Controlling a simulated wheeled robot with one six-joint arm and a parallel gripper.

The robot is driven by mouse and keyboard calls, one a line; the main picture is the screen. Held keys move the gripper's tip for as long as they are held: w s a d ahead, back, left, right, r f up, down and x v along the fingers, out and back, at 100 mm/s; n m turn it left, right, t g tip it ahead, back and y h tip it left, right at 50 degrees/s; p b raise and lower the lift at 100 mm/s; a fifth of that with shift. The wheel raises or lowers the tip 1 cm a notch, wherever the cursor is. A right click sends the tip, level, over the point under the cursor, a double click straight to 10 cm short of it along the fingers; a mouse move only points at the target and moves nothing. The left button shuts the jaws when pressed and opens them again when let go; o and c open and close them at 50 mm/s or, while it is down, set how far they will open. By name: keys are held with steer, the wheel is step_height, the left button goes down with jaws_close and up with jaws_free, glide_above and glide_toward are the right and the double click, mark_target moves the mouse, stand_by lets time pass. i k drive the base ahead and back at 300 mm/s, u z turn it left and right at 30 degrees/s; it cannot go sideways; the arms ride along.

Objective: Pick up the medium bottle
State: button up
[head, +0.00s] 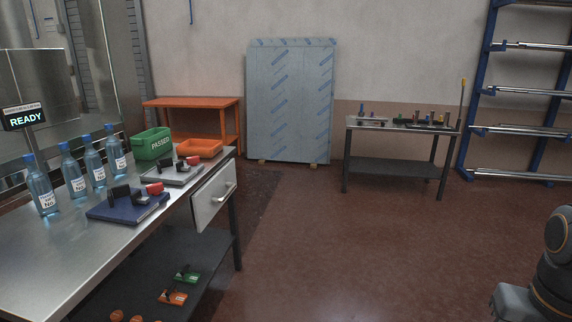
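Several blue, clear bottles with blue caps and white labels stand upright in a slanting row on the left metal table. The nearest bottle (43,190) is at far left. Another bottle (73,172) stands behind it, then a third (95,164). The farthest bottle (116,155) is near the green bin. They look alike apart from distance, and I cannot tell which is the medium one. Part of my arm shows at the lower right edge, far from the bottles. My gripper is out of view.
A second table (395,165) stands at the back. The floor (340,250) between is clear.

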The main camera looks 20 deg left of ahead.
mark_target(42, 194)
steer(key=i, duration=2.5)
steer(key=u, duration=3.5)
